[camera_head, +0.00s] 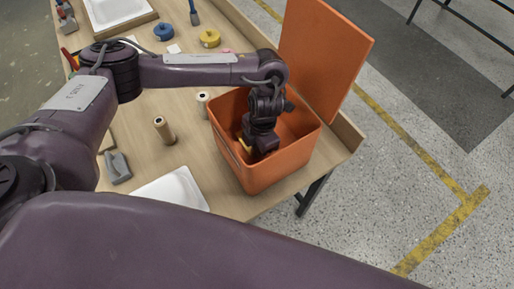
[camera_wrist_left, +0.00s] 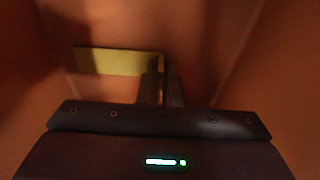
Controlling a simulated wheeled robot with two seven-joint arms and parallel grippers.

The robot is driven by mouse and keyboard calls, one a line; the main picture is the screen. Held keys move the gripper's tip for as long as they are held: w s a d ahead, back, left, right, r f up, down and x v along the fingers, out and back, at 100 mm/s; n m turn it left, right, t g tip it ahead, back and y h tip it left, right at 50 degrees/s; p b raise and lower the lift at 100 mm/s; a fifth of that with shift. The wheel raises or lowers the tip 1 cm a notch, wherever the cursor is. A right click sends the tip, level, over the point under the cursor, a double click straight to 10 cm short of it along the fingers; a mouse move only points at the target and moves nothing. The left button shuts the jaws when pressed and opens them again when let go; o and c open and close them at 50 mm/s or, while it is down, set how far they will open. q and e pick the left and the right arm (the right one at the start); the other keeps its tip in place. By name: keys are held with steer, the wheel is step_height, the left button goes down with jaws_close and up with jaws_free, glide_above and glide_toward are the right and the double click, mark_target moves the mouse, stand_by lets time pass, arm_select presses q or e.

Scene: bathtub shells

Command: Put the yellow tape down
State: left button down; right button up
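My left gripper (camera_head: 258,150) reaches down inside the orange box (camera_head: 263,177). The yellow tape (camera_head: 244,144) shows beside it in the box, partly hidden by the gripper and the box wall. In the left wrist view the tape (camera_wrist_left: 115,61) is a flat yellow band reaching left from the fingertips. The two fingers of the left gripper (camera_wrist_left: 164,82) are close together at the tape's right end and appear shut on its edge. Whether the tape touches the box floor is hard to tell. My right gripper is not in view.
The box's orange lid (camera_head: 325,55) stands open behind it. A beige cylinder (camera_head: 164,130) and a smaller one (camera_head: 203,103) stand left of the box. A white tray (camera_head: 172,193) lies in front. A yellow roll (camera_head: 210,38) and a blue roll (camera_head: 163,31) lie farther back.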

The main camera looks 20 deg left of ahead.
arm_select(q)
steer(key=shift+f, duration=0.1)
steer(key=shift+f, duration=0.1)
steer(key=c, duration=2)
jaws_free()
steer(key=o, duration=0.4)
step_height(320, 180, up, 12)
steer(key=w, duration=0.1)
steer(key=shift+d, duration=0.45)
steer(key=shift+w, duration=0.1)
